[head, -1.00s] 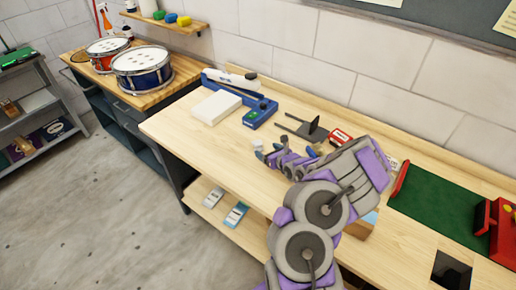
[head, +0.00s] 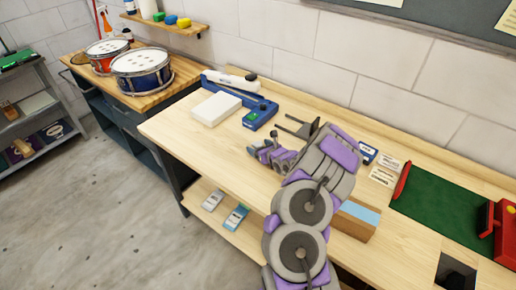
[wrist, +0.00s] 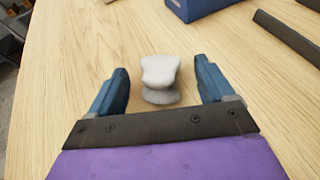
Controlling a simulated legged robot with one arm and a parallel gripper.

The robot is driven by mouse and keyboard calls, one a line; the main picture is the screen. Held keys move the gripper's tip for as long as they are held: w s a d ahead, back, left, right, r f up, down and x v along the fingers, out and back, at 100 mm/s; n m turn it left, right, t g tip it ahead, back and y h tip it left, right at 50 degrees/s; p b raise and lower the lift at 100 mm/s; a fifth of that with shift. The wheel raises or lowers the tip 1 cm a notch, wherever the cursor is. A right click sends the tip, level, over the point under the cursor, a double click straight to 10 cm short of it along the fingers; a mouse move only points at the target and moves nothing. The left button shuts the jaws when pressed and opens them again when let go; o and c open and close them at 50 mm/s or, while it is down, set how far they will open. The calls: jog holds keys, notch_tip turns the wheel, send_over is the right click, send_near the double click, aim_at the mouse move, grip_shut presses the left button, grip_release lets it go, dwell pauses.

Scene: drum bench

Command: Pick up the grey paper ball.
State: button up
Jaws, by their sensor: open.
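The grey paper ball (wrist: 160,72) is a pale, lumpy piece on the wooden bench top, with a darker lower part. In the wrist view it sits between the two blue fingers of my gripper (wrist: 161,66), with a gap on each side. My gripper is open and empty. In the head view my gripper (head: 254,150) is low over the bench, and I cannot make out the ball there; the gripper seems to hide it.
On the bench (head: 185,135), a blue device with a green part (head: 260,115) and a white block (head: 216,108) lie beyond my gripper. A dark forked tool (head: 295,127) is close to its right. A wooden block with a blue top (head: 355,218) and a green mat (head: 440,215) lie further right.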

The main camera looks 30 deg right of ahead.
jog(key=shift+c, duration=0.4)
jog(key=c, duration=1)
jog(key=shift+r, duration=0.1)
jog(key=shift+c, duration=0.2)
